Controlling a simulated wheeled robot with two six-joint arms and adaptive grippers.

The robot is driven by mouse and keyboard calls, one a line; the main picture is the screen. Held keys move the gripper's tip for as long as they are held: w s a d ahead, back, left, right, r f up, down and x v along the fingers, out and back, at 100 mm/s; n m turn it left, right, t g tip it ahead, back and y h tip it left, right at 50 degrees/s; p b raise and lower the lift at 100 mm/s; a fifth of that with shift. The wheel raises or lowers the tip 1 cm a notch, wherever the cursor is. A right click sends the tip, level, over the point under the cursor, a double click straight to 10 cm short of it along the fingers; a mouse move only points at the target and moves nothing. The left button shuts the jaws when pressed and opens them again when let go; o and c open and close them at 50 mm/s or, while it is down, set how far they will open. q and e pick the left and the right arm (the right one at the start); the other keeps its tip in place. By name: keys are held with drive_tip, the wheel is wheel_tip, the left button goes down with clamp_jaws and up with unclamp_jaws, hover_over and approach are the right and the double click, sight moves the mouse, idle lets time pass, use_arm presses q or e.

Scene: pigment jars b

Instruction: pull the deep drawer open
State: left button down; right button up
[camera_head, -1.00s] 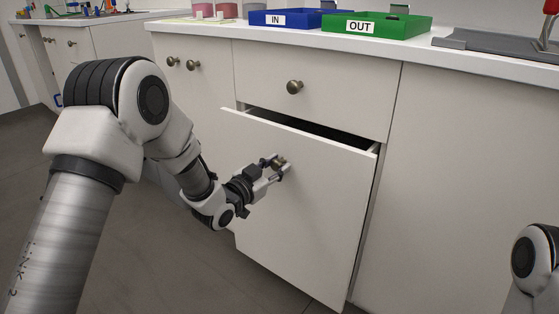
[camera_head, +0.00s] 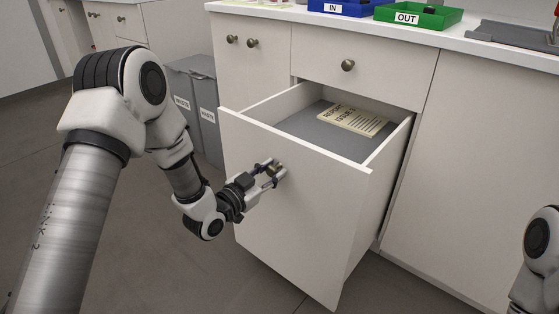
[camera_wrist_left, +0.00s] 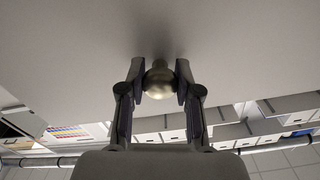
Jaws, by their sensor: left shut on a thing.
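The deep drawer (camera_head: 290,215) is pulled well out of the white cabinet below the worktop. Its grey inside (camera_head: 305,130) shows, with a cream booklet (camera_head: 353,118) with printed lettering lying in it at the back. My left gripper (camera_head: 272,172) is shut on the drawer's round knob (camera_head: 279,170). In the left wrist view the brass-coloured knob (camera_wrist_left: 159,80) sits between the two fingers of my left gripper (camera_wrist_left: 159,85), against the plain drawer front. Part of my right arm shows at the right edge; its gripper is out of view.
A shallow closed drawer with a knob (camera_head: 348,65) is above. A blue IN tray (camera_head: 340,8) and a green OUT tray (camera_head: 432,19) stand on the worktop (camera_head: 440,38). Grey bins (camera_head: 205,112) stand left of the cabinet. The floor in front is clear.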

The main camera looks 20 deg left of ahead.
use_arm(q)
drive_tip(key=shift+v, duration=1.75)
use_arm(e)
drive_tip(key=shift+s+a+r, duration=0.15)
drive_tip(key=shift+s+r, duration=0.2)
drive_tip(key=shift+r, duration=0.1)
use_arm(q)
drive_tip(key=c, duration=0.8)
unclamp_jaws()
drive_tip(key=v, duration=1.2)
